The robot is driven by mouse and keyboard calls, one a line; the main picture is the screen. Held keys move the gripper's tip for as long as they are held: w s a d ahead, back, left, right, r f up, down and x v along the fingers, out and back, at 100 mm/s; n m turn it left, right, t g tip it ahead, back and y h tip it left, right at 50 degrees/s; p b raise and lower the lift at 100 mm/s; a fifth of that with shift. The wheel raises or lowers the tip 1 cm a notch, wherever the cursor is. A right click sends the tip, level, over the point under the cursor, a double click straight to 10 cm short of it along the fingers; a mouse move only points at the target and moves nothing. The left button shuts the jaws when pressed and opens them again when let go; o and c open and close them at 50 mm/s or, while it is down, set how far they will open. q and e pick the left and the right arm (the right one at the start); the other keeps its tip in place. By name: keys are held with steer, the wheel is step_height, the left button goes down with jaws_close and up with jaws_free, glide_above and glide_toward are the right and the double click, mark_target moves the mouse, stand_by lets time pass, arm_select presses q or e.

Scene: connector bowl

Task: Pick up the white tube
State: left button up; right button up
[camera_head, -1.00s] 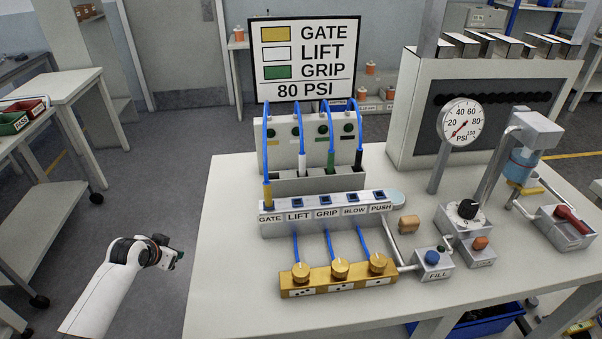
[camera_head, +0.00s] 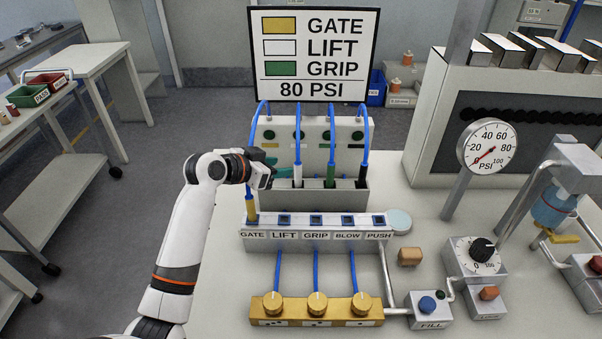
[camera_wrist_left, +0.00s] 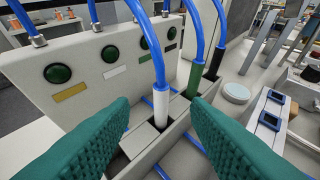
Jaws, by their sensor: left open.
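The white tube (camera_head: 297,176) is a blue hose with a white end sleeve. It stands upright in a slot of the grey holder (camera_head: 345,198), below the sign. In the left wrist view the white sleeve (camera_wrist_left: 161,107) shows between and beyond the two green finger pads. My left gripper (camera_head: 280,172) is open, just left of the white tube in the head view, with nothing between its fingers. I cannot tell whether a pad touches the tube. The strip with the LIFT socket (camera_head: 284,219) lies in front of the holder. My right gripper is out of view.
The green tube (camera_head: 331,175) and black tube (camera_head: 363,175) stand right of the white one. The yellow tube (camera_head: 251,208) is in the GATE socket, close to my left wrist. A gold manifold (camera_head: 317,309) sits in front. The table's left front is clear.

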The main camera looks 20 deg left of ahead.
mark_target(298, 166)
arm_select(q)
steer(key=p+x, duration=0.2)
steer(key=x, duration=0.5)
steer(key=shift+d, duration=0.1)
steer(key=shift+w+d+f, duration=0.25)
steer(key=shift+w+f, duration=0.2)
steer(key=shift+c, duration=0.9)
jaws_close()
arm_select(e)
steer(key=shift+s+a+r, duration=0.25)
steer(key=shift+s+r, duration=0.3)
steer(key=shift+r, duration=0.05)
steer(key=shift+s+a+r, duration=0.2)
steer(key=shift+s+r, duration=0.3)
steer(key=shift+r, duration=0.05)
